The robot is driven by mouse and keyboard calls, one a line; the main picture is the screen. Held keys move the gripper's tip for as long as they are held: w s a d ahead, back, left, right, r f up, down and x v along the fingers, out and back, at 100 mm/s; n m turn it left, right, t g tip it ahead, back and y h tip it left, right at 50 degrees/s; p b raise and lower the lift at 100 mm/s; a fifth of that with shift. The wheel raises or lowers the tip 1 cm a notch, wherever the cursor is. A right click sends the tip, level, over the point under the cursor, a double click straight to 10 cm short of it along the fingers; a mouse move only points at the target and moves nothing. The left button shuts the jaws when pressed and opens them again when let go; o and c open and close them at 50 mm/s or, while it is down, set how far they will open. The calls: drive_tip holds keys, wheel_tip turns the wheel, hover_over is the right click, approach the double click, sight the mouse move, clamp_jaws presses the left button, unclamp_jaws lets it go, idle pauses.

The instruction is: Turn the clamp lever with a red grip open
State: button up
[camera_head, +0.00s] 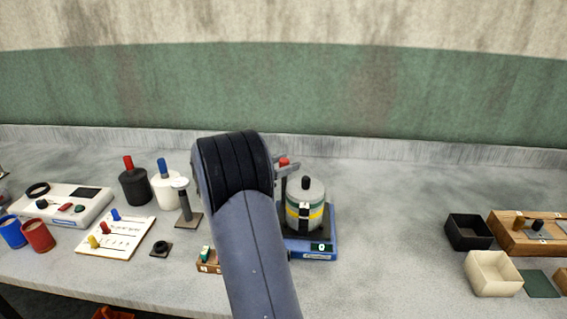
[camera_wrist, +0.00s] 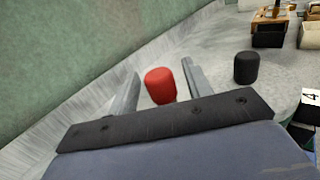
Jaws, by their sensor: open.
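The red grip (camera_head: 284,162) of the clamp lever shows in the head view just right of my arm, behind the striped pot (camera_head: 305,207). In the wrist view the red grip (camera_wrist: 160,86) stands between the two fingers of my gripper (camera_wrist: 162,82), with a gap visible on the right side. The gripper is open. The lever's own bar is mostly hidden by my arm and the gripper's body. The pot has a black knob (camera_head: 306,183), which also shows right of the fingers in the wrist view (camera_wrist: 246,67). The pot stands on a blue scale (camera_head: 318,254).
A black box (camera_head: 468,232), a cream box (camera_head: 493,273) and a wooden block (camera_head: 525,238) stand at the right. A white device (camera_head: 68,207), a lever board (camera_head: 112,240), cups and two capped jars stand at the left. The wall is close behind the bench.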

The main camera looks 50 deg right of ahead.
drive_tip(key=c, duration=1)
drive_tip(key=shift+o, duration=0.2)
drive_tip(key=shift+t, duration=0.3)
drive_tip(key=n+t+b, duration=0.2)
drive_tip(key=t, duration=0.1)
drive_tip(key=n+t+b, duration=0.1)
drive_tip(key=n+t, duration=0.1)
drive_tip(key=t, duration=0.1)
drive_tip(key=shift+s+f+b, duration=0.15)
drive_tip(key=shift+f+b, duration=0.05)
drive_tip(key=shift+b, duration=0.2)
drive_tip(key=n+t+b, duration=0.2)
drive_tip(key=t+b, duration=0.1)
drive_tip(key=shift+n+t+y, duration=0.3)
drive_tip(key=shift+r+n+t+b, duration=0.1)
drive_tip(key=shift+n+t+b, duration=0.25)
drive_tip(key=shift+b, duration=0.2)
drive_tip(key=shift+r+t+y, duration=0.15)
drive_tip(key=shift+t+y, duration=0.15)
drive_tip(key=shift+t, duration=0.05)
